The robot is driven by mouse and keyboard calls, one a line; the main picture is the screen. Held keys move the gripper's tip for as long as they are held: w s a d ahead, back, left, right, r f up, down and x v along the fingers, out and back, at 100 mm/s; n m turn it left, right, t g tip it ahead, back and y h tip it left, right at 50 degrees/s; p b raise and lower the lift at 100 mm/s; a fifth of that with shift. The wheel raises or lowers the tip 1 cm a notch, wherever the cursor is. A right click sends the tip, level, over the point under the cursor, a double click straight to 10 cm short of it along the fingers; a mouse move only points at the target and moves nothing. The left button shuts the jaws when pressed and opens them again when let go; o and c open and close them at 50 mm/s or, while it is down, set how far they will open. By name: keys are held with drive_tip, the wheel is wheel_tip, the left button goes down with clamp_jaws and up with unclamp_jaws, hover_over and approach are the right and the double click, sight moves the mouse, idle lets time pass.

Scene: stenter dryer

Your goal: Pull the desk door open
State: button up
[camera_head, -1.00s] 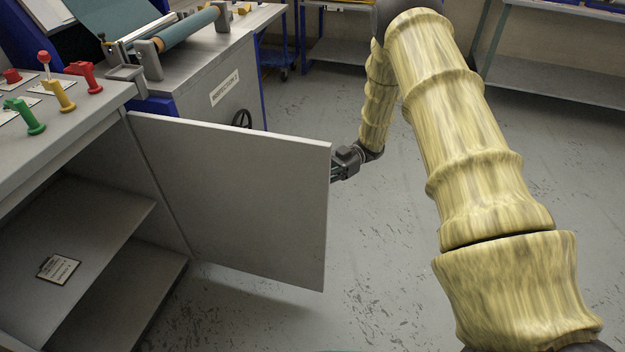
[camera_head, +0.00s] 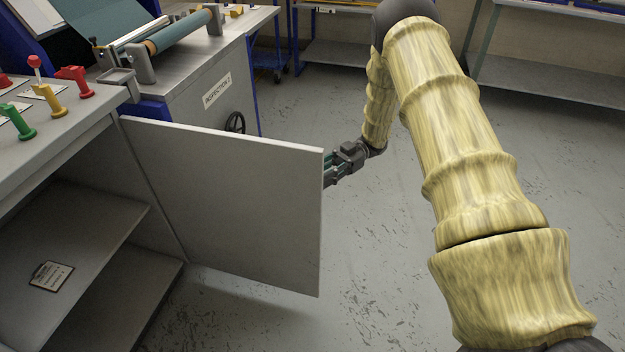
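The grey desk door (camera_head: 235,205) stands swung wide open, hinged at its left edge on the desk (camera_head: 75,150). The desk's inside shows two shelf levels, with a small labelled card or clipboard (camera_head: 51,275) on the upper one. My gripper (camera_head: 330,178) is at the free right edge of the door, on its far side. The fingertips are partly hidden behind the door, so I cannot tell whether they touch it or how far they are apart. The door's handle is not visible.
Red, yellow and green levers (camera_head: 50,100) stand on the desk top. A machine labelled as inspection (camera_head: 215,95) with a black handwheel (camera_head: 235,122) stands behind the door. Shelving (camera_head: 550,80) lines the back. The grey floor right of the door is clear.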

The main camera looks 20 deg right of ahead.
drive_tip(key=v, duration=0.8)
idle(0.4)
